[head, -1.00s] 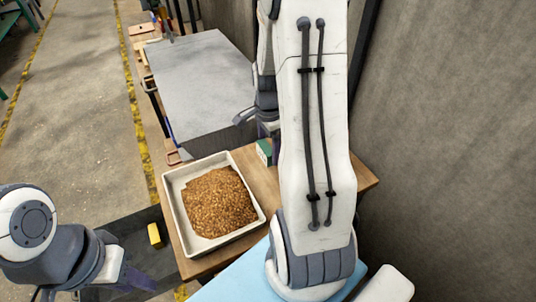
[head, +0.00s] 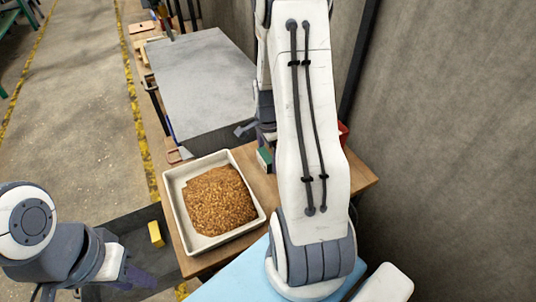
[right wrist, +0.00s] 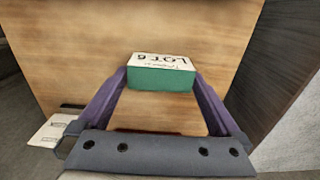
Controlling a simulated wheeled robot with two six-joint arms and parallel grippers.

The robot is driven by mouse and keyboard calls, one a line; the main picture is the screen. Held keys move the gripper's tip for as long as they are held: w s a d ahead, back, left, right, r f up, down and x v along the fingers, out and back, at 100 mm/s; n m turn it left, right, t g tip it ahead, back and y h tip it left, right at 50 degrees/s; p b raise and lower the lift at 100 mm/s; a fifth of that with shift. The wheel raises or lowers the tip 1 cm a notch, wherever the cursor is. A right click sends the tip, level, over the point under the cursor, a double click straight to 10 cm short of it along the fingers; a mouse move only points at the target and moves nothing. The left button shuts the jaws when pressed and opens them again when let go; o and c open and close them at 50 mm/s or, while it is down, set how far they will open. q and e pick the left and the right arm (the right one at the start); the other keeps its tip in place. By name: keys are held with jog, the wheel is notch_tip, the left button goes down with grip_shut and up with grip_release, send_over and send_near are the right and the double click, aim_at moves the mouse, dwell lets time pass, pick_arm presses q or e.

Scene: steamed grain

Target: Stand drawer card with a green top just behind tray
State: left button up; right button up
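The drawer card (right wrist: 163,77), a white block with a green top and black "LOT 6" lettering, sits between the purple fingers of my right gripper (right wrist: 161,80) in the right wrist view. The fingers appear to touch both of its ends. In the head view the card (head: 264,159) is partly hidden by my right arm, beside the far right corner of the tray. The tray (head: 254,230) is cream, filled with brown grain, and stands on the wooden table. My left gripper (head: 140,279) is low at the left, away from the table; its fingers are unclear.
A grey slab-topped surface (head: 205,80) lies beyond the tray. The wooden table (head: 360,178) has some bare room right of the tray. A wall (head: 450,150) bounds the right side. A yellow block (head: 156,234) lies left of the tray. A red thing (head: 343,132) shows behind my right arm.

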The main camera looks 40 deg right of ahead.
aim_at(268, 154)
jog(key=shift+r, duration=0.1)
notch_tip(268, 154, up, 12)
jog(key=s+a+r+n, duration=0.1)
jog(key=a+r+n, duration=0.1)
jog(key=a+n, duration=0.7)
jog(key=s+a+r+n, duration=0.2)
jog(key=a+n, duration=0.3)
jog(key=a, duration=0.8)
jog(key=s+a+n+y, duration=0.1)
jog(key=s+a+n, duration=0.9)
jog(key=s+n, duration=0.3)
jog(key=shift+n, duration=0.5)
